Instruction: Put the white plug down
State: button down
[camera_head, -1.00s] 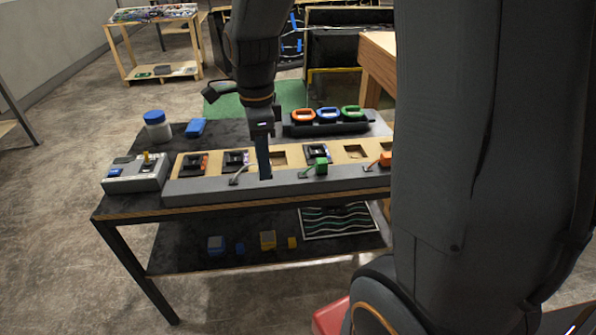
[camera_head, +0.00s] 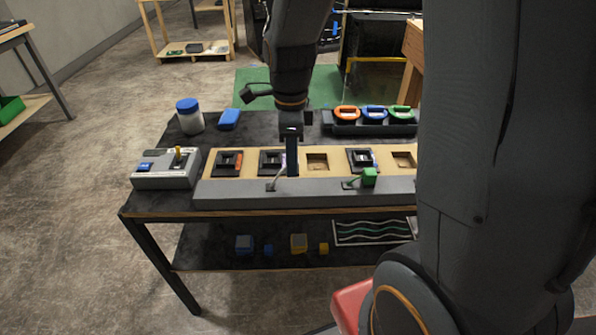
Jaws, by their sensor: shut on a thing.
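My gripper (camera_head: 291,172) points down over the front part of the tan console board (camera_head: 333,172), just right of the second black module (camera_head: 270,162). Its jaws are shut on the white plug, which the fingers hide almost entirely. A pale cable (camera_head: 279,180) rises from the grey front rail (camera_head: 310,192) toward the fingertips. I cannot tell whether the plug touches the board or rail.
A green plug (camera_head: 369,177) stands on the rail to the right. A dark tray (camera_head: 372,128) with coloured rings stands behind. My arm blocks the right side.

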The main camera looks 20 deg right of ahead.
jog(key=shift+f, duration=2.2)
jog(key=shift+f, duration=0.1)
jog(key=c, duration=1.5)
grip_release()
notch_tip(320, 180, up, 12)
jog(key=shift+f+b, duration=0.1)
jog(key=shift+b, duration=0.4)
jog(key=shift+s+d+f+n+t, duration=0.2)
jog(key=shift+s+f+n, duration=1.25)
jog(key=shift+n, duration=2.2)
jog(key=shift+s+d+f+n, duration=0.25)
jog(key=shift+s+f+n, duration=1.25)
jog(key=shift+n, duration=2.1)
jog(key=shift+s+d+f+n+t, duration=0.2)
jog(key=shift+s+f+n, duration=0.65)
jog(key=shift+s+n, duration=2)
